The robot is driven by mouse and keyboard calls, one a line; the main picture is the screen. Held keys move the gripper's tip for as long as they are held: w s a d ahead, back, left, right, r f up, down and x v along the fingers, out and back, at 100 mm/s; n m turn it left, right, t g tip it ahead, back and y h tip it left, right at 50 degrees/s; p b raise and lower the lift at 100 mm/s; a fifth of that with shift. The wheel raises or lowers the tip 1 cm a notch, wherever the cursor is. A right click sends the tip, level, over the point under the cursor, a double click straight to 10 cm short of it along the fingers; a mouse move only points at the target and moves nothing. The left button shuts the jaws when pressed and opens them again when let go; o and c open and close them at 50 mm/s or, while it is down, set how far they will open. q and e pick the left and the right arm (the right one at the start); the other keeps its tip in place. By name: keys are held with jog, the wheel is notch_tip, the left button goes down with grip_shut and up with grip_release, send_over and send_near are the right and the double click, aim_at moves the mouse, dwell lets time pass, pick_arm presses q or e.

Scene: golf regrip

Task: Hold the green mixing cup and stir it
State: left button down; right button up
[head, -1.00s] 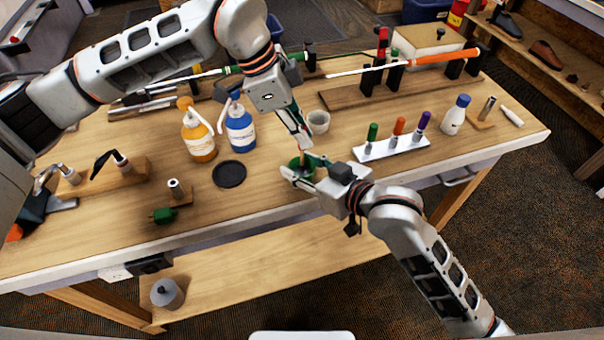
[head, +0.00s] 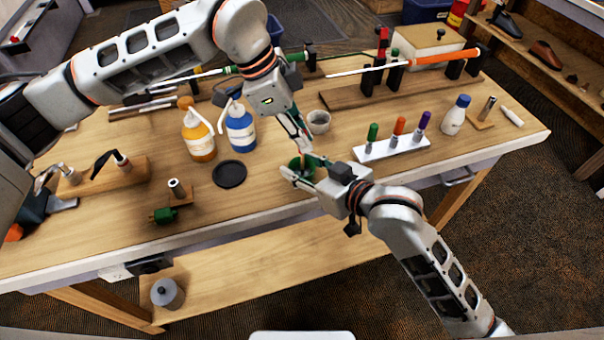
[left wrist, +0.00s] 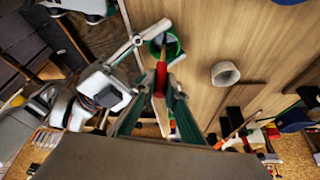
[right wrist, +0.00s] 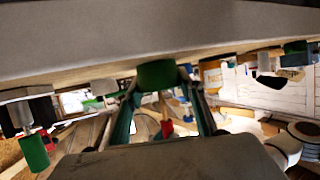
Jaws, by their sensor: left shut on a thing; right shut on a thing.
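The green mixing cup (head: 301,172) is near the table's front edge in the head view. My right gripper (head: 306,167) is shut around its sides; the right wrist view shows the cup (right wrist: 157,75) between the fingertips. My left gripper (head: 306,144) is above the cup, shut on the red handle of a stirring stick (left wrist: 161,78). In the left wrist view the stick's wooden shaft reaches down into the open green cup (left wrist: 172,47), where something pale shows inside. The stick's lower end is hidden in the cup.
A white-grey cup (head: 318,122) stands just behind the grippers. A black disc (head: 229,174), a blue bottle (head: 240,130) and an orange bottle (head: 198,138) are to the left. A white rack (head: 391,148) with coloured tubes is to the right.

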pick_arm(q)
jog(key=shift+r, duration=0.15)
dwell(0.4)
jog(key=shift+r, duration=2.6)
pick_arm(e)
jog(key=o, duration=1.2)
jog(key=shift+c, duration=0.2)
jog(key=shift+d, duration=0.1)
jog(key=v, duration=1.2)
jog(key=shift+s+d, duration=0.1)
